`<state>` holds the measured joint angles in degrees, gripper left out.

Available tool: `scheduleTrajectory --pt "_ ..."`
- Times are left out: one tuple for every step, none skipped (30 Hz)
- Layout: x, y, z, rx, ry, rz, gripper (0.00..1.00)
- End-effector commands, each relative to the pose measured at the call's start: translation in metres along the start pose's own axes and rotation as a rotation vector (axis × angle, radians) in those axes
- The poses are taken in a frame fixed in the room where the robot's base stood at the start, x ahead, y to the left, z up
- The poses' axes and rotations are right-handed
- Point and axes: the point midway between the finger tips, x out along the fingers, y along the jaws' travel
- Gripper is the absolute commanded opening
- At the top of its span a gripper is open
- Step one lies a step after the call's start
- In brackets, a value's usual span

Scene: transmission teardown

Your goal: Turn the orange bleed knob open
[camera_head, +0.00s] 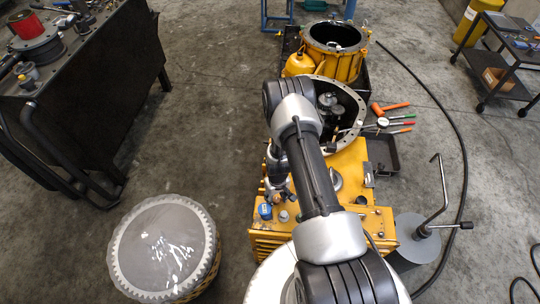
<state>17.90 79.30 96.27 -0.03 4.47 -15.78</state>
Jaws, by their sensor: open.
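The yellow machine unit (345,165) stands in the middle, with a blue cap (265,211) and a grey cap (284,216) on its left front top. My gripper (277,192) points down over this corner, just behind the caps. It is small and dark here and partly merges with my wrist. A small orange-tan spot shows at its tips; I cannot tell whether this is the orange bleed knob or whether the gripper touches it. My arm hides part of the unit's top.
A round grey toothed-rim part (160,248) stands on the floor at left. A black workbench (95,95) is at upper left. An orange-handled hammer (390,107) and several hand tools lie right of the housing. A grey cylinder with a crank (416,240) stands at right.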

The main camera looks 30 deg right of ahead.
Motion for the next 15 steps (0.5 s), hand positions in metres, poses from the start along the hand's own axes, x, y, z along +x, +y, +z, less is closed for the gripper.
scheduleTrajectory --pt "-0.0013 -0.0005 0.0006 0.059 -0.002 0.000 0.43" --pt "-0.0015 -0.0004 0.0004 0.099 -0.001 0.000 0.43" --pt "-0.0017 -0.0003 0.0001 0.153 -0.001 0.000 0.43" --pt "-0.0018 -0.0003 0.0001 0.193 0.000 0.000 0.43" --pt "-0.0018 -0.0003 0.0002 0.233 -0.001 0.000 0.43" --pt "-0.0017 -0.0003 0.0005 0.286 -0.001 0.000 0.43" --pt "-0.0017 -0.0003 0.0007 0.326 -0.001 0.000 0.43" --pt "-0.0017 -0.0003 0.0006 0.367 -0.001 0.000 0.43" --pt "-0.0019 -0.0002 0.0003 0.420 -0.001 0.000 0.43" --pt "-0.0021 0.0000 0.0000 0.460 0.000 0.000 0.43" --pt "-0.0022 0.0000 -0.0002 0.500 0.000 0.000 0.43" --pt "-0.0022 0.0000 0.0000 0.553 0.000 0.000 0.43" --pt "-0.0021 0.0000 0.0003 0.593 -0.001 0.000 0.43" --pt "-0.0021 -0.0001 0.0005 0.633 -0.001 0.000 0.43" --pt "-0.0022 0.0000 0.0005 0.687 -0.001 0.000 0.43"
